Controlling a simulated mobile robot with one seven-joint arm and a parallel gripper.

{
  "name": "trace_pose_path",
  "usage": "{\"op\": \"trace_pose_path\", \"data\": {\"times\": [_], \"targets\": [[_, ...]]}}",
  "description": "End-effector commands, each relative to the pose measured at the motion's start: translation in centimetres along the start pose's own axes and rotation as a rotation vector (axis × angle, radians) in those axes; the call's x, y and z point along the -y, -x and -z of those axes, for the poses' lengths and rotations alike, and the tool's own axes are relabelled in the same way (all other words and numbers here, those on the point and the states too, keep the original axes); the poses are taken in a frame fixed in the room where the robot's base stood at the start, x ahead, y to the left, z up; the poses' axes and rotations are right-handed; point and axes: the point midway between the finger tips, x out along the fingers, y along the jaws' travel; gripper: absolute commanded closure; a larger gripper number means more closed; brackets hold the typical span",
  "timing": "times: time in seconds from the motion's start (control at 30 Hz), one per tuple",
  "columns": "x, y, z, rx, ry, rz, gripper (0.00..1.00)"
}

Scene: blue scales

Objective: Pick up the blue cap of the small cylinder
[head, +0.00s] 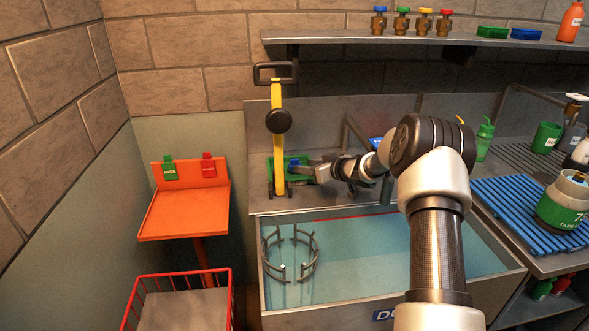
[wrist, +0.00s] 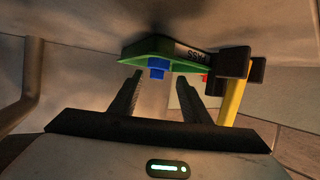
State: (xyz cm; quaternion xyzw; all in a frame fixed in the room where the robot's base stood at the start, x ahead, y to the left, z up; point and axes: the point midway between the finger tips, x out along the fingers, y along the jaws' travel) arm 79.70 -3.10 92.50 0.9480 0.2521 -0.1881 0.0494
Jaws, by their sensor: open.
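A small blue piece, which looks like a cap, sits at the green tray (head: 302,161) on the grey ledge behind the basin. In the wrist view the blue piece (wrist: 157,68) shows against the green tray (wrist: 135,50), which bears an upside-down PASS label. My gripper (head: 309,172) is open and empty, just right of the blue piece. In the wrist view the blue piece appears between the fingertips, nearer the left finger. Whether a cylinder is under it cannot be told. Another blue cap (head: 379,9) tops a small brown cylinder (head: 378,24) on the shelf.
A yellow post (head: 279,160) with black fittings stands close to the left of my gripper; it also shows in the wrist view (wrist: 233,100). The basin (head: 380,262) lies below. An orange stand (head: 185,210) is left. The shelf (head: 340,37) runs above.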

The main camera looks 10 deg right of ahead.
Motion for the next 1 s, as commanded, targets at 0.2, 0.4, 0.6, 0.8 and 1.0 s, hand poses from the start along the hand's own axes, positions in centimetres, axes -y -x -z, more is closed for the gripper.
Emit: {"op": "trace_pose_path", "data": {"times": [0.2, 0.4, 0.6, 0.8, 1.0], "targets": [[-0.1, -2.3, -0.1, 0.001, 0.001, -0.002, 0.57], [-0.2, -4.6, -0.4, 0.001, 0.001, -0.001, 0.57], [-0.4, -7.2, -0.3, 0.000, 0.002, -0.002, 0.57], [-0.5, -7.5, -0.3, 0.001, 0.000, -0.003, 0.57], [-0.4, -7.5, -0.3, 0.001, 0.000, -0.003, 0.74]]}}
